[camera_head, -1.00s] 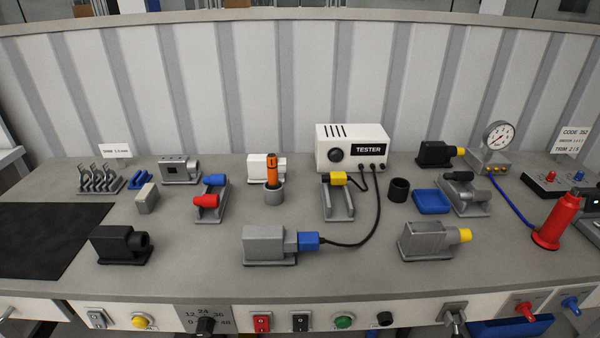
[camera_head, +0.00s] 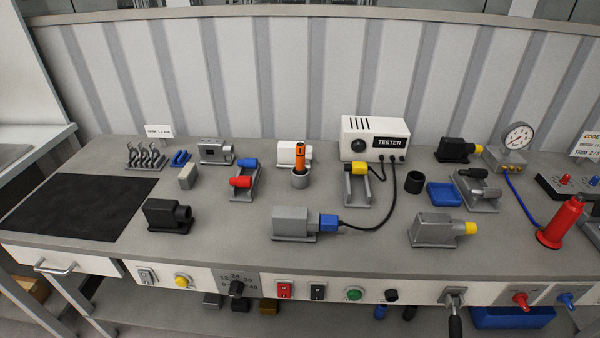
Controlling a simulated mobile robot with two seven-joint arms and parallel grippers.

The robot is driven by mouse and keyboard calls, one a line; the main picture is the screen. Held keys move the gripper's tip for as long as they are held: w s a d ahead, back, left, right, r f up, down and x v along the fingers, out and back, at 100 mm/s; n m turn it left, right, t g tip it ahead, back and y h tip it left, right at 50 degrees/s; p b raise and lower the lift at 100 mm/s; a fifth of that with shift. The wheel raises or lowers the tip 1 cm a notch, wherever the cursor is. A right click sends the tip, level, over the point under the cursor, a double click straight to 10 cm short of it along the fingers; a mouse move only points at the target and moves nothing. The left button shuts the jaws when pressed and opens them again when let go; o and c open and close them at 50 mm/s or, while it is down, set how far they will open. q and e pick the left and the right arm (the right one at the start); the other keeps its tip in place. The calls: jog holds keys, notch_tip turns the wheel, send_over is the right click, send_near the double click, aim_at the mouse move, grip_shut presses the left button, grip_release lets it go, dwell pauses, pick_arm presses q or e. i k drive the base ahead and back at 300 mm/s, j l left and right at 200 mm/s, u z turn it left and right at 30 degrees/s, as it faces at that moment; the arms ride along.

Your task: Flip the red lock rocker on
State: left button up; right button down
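The red lock rocker (camera_head: 284,290) is on the bench's front panel, a little left of the middle of the view. It is a small red switch in a pale frame. Its on or off position is too small to tell. A black rocker (camera_head: 318,292) sits just to its right, and a black rotary knob (camera_head: 237,288) with a number scale sits to its left. Neither of my grippers shows in the view.
The front panel also carries a grey rocker (camera_head: 146,276), a yellow button (camera_head: 182,281), a green button (camera_head: 354,294) and a lever (camera_head: 454,305) that sticks out. The benchtop holds several motor units, a tester (camera_head: 375,139) and a red pump-like tool (camera_head: 562,222). The space before the panel looks clear.

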aim_at(284, 290)
jog(key=k+l+u, duration=0.15)
jog(key=k, duration=0.3)
jog(key=k+l+u, duration=0.2)
jog(key=k, duration=0.3)
jog(key=k+l+u, duration=0.15)
jog(key=k, duration=0.35)
